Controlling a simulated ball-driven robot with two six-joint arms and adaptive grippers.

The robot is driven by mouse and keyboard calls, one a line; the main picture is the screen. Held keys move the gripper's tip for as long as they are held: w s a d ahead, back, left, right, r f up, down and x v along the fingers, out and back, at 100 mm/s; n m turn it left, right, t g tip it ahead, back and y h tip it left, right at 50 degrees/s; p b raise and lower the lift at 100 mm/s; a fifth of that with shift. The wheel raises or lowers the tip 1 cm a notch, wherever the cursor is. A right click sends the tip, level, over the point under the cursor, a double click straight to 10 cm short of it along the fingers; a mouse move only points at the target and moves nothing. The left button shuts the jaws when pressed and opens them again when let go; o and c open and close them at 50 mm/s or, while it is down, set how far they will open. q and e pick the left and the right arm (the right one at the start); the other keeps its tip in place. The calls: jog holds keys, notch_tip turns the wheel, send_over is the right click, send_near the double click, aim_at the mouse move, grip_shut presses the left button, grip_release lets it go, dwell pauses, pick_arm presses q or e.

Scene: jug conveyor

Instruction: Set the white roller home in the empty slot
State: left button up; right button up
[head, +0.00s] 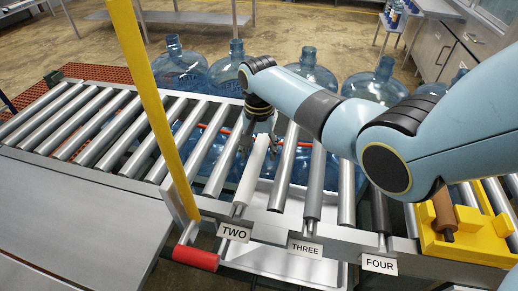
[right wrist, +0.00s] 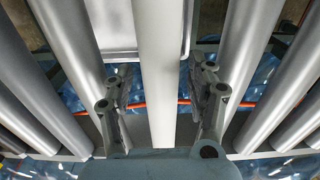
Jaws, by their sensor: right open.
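The white roller (head: 252,172) lies lengthwise in the conveyor, its near end at the front rail above the TWO label (head: 234,232). I cannot tell whether its ends are fully seated. My right gripper (head: 260,138) is over the roller's far part and partly hides it. In the right wrist view the white roller (right wrist: 162,60) runs between the fingers of the right gripper (right wrist: 163,98). The fingers are open, one on each side, with a gap to the roller. My left gripper is not in view.
Steel rollers (head: 285,168) flank it. A grey roller (head: 314,185) is at THREE and a dark one (head: 380,210) at FOUR. A yellow post (head: 150,90) and red handle (head: 195,258) stand left. A yellow holder (head: 470,245) is right. Blue jugs (head: 236,68) stand behind.

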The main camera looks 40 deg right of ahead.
aim_at(259, 148)
notch_tip(259, 148, up, 12)
jog(key=p, duration=0.1)
jog(key=shift+p, duration=0.35)
dwell(0.9)
